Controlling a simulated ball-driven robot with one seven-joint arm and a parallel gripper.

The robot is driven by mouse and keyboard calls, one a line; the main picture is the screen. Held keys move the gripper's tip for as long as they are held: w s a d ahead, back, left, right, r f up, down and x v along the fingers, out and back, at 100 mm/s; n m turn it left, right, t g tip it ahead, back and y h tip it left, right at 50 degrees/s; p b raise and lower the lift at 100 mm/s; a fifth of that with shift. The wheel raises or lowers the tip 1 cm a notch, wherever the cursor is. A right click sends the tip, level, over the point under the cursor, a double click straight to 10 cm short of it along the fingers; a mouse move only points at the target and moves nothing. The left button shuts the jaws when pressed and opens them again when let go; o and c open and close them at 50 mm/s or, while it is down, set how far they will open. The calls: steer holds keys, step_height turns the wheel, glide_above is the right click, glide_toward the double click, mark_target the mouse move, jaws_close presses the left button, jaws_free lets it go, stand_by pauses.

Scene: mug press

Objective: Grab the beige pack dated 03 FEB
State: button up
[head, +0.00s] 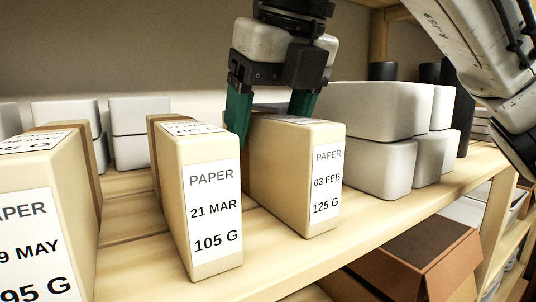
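The beige pack dated 03 FEB (285,178) stands upright on the wooden shelf, with a white label reading PAPER, 03 FEB, 125 G on its front. My gripper (270,132) is above it, pointing down. I cannot tell whether either finger touches the pack.
A beige pack dated 21 MAR (188,215) stands close on the left, and another reading 9 MAY (62,190) is further left. White boxes (375,112) are stacked on the right. The wooden shelf (400,215) has an open cardboard box (425,250) below its front edge.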

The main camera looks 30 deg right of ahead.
steer(key=shift+w+f, duration=0.25)
steer(key=shift+f, duration=0.35)
steer(key=shift+c, duration=0.3)
steer(key=c, duration=1.2)
steer(key=shift+c, duration=0.3)
steer(key=shift+r, duration=0.1)
